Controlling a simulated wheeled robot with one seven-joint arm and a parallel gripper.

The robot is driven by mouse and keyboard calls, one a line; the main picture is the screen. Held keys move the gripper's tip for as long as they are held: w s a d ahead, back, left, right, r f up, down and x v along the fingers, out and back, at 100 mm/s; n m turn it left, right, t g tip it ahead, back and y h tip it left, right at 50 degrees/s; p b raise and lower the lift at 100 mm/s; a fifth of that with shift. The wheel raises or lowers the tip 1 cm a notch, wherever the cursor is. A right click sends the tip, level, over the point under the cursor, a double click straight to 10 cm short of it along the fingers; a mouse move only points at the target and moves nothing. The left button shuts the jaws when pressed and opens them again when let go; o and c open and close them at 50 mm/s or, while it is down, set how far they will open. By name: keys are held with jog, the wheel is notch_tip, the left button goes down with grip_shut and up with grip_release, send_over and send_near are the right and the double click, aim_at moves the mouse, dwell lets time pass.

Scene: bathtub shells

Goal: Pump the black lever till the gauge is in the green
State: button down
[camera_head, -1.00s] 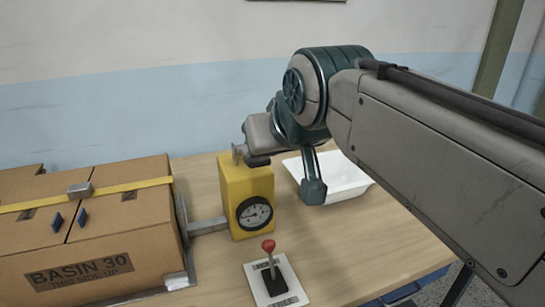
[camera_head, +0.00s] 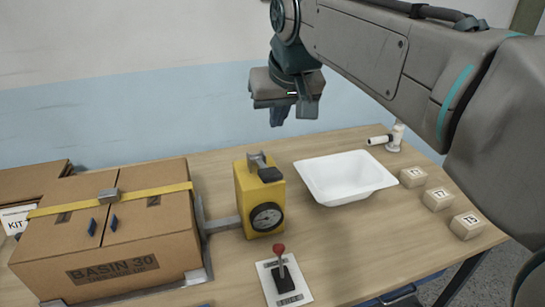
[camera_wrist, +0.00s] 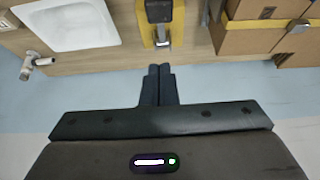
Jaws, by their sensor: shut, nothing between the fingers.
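The yellow pump box (camera_head: 250,195) stands on the table with a black lever (camera_head: 270,174) on its top, sticking out toward the front. The round dark gauge (camera_head: 266,216) is on its front face. Its needle and colour zones are too small to read. My gripper (camera_head: 279,117) is shut and empty, in the air above and behind the pump, touching nothing. In the wrist view its fingertips (camera_wrist: 159,70) point toward the yellow pump (camera_wrist: 147,32), with a clear gap. The gauge face cannot be made out there.
A strapped carton marked BASIN 30 (camera_head: 120,265) sits left, on a metal bracket joined to the pump. A red-knobbed lever (camera_head: 279,250) stands on a white plate in front. A white basin (camera_head: 345,178), a white tap (camera_head: 393,137) and small numbered blocks (camera_head: 437,198) are right.

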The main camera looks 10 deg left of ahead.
send_over(269, 169)
jog(key=f, duration=0.8)
jog(key=shift+s+d+f+p, duration=0.25)
jog(key=shift+s+f+p, duration=0.1)
jog(key=shift+p, duration=0.05)
jog(key=shift+s+d+f, duration=0.15)
jog(key=shift+s+f, duration=0.05)
jog(key=shift+f, duration=0.9)
jog(key=shift+s+d+f, duration=0.15)
jog(key=shift+s+f, duration=0.1)
jog(key=shift+f, duration=0.6)
